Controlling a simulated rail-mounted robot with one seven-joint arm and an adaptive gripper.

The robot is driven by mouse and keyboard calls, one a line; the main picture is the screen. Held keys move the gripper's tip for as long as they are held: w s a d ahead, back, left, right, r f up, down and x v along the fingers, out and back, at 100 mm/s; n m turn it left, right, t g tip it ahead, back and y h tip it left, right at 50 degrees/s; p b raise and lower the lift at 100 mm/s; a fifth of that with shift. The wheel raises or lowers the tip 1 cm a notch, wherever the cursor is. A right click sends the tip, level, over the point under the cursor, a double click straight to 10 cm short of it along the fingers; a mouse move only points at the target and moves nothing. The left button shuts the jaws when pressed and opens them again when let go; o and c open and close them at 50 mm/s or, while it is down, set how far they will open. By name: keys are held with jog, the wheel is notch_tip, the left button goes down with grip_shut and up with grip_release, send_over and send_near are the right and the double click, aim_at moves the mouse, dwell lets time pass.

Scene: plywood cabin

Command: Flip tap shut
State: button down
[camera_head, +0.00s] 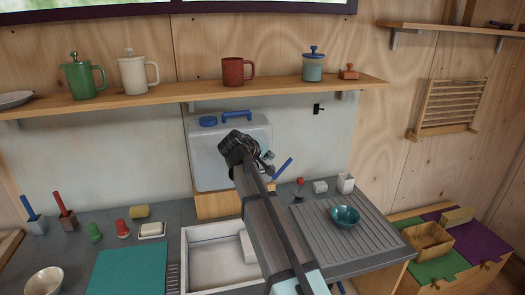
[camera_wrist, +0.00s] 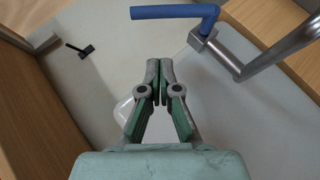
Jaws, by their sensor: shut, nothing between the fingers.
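The tap has a blue lever (camera_head: 283,168) beside the grey-white water container (camera_head: 205,160) in the head view. In the wrist view, the lever (camera_wrist: 178,14) is an L-shaped blue bar on a metal block, with a curved metal pipe (camera_wrist: 275,55) running off to the right. My gripper (camera_wrist: 160,72) is shut and empty, its fingertips together. In the wrist picture it appears below the lever and left of the metal block, with a visible gap to both. In the head view my arm hides part of the container and most of the tap.
A wooden shelf (camera_head: 200,90) with mugs and jars runs above the container. A small black hook (camera_wrist: 80,50) is on the wall.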

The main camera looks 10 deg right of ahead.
aim_at(278, 175)
jog(key=d+f, duration=0.1)
jog(key=w+d+f+p, duration=0.1)
jog(key=d, duration=0.1)
jog(key=shift+f, duration=0.2)
jog(key=shift+s+d+f+p, duration=0.1)
jog(key=shift+d+f+p, duration=0.35)
jog(key=shift+d+f, duration=0.15)
jog(key=shift+a, duration=0.15)
